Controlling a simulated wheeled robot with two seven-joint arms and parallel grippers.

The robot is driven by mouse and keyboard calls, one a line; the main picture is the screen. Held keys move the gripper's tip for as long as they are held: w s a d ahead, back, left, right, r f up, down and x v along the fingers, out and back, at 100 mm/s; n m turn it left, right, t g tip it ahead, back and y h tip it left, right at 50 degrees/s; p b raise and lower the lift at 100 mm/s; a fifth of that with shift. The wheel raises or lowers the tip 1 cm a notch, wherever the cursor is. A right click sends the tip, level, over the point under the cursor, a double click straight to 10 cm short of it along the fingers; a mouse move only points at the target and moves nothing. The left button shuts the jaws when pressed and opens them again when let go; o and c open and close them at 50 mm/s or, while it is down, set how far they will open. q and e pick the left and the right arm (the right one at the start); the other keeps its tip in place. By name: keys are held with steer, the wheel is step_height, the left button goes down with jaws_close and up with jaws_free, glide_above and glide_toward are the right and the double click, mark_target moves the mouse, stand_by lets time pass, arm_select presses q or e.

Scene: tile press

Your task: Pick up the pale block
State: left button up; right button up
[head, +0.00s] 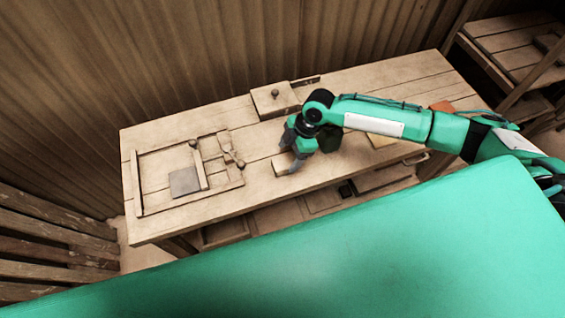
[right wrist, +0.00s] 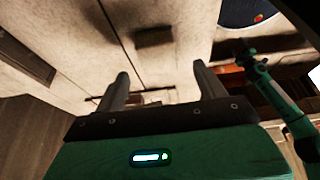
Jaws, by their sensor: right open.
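The pale block (head: 281,166) is a small light wooden piece on the workbench in the head view, right at my right gripper's fingers. My right gripper (head: 291,167) points down at the bench there, and its fingers partly cover the block. In the right wrist view the two fingers of the gripper (right wrist: 163,88) stand apart with a clear gap. A pale patch shows low between them, but I cannot tell whether it is the block. My left gripper is not in view.
The wooden workbench (head: 235,211) carries a frame (head: 139,185) with a grey tile (head: 184,182) at left and a knobbed box (head: 272,101) at the back. An orange thing (head: 441,106) lies right, behind my arm.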

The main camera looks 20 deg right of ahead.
mark_target(283, 162)
steer(key=shift+a+f+p, duration=0.25)
steer(key=shift+f+p, duration=0.1)
steer(key=shift+f, duration=0.1)
steer(key=p+x, duration=0.1)
steer(key=x, duration=0.2)
steer(key=shift+w+a+f+p, duration=0.1)
steer(key=shift+f+p, duration=0.05)
steer(key=shift+p, duration=0.15)
steer(key=shift+a+f, duration=0.15)
steer(key=shift+f, duration=0.45)
steer(key=c, duration=1.1)
steer(key=shift+r, duration=0.1)
steer(key=shift+r+b, duration=2.2)
steer(key=shift+r, duration=7.8)
